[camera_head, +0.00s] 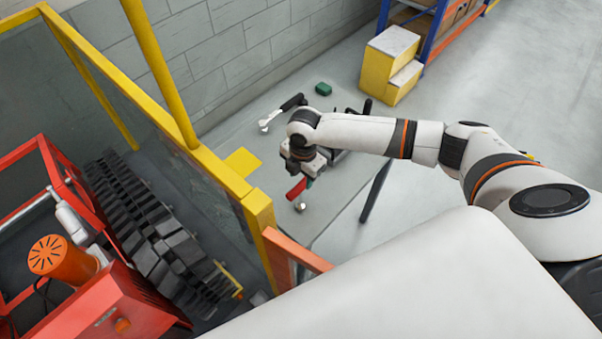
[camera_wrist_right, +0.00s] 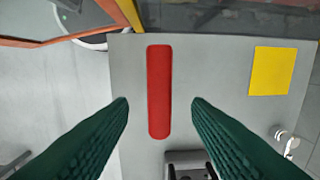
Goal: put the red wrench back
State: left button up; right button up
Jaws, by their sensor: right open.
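The red wrench (camera_head: 296,190) lies on the grey table below my right gripper (camera_head: 306,180); its silver head shows in the head view. In the right wrist view its long red handle (camera_wrist_right: 159,90) runs up and down the picture between the two green fingers, with a gap on each side. The right gripper is open and holds nothing. A second wrench with a black handle (camera_head: 292,103) and silver head lies farther back on the table. My left gripper is out of view.
A yellow square (camera_head: 242,161) lies on the table (camera_head: 335,193). A green block (camera_head: 323,89) sits near the back wall. A yellow-framed fence panel (camera_head: 262,215) stands at the left, with a tracked red machine (camera_head: 125,305) behind it. Yellow steps (camera_head: 390,65) stand beyond the table.

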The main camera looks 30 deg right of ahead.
notch_tip(320, 180, up, 8)
jog(key=shift+s, duration=0.15)
jog(key=shift+d+f, duration=0.1)
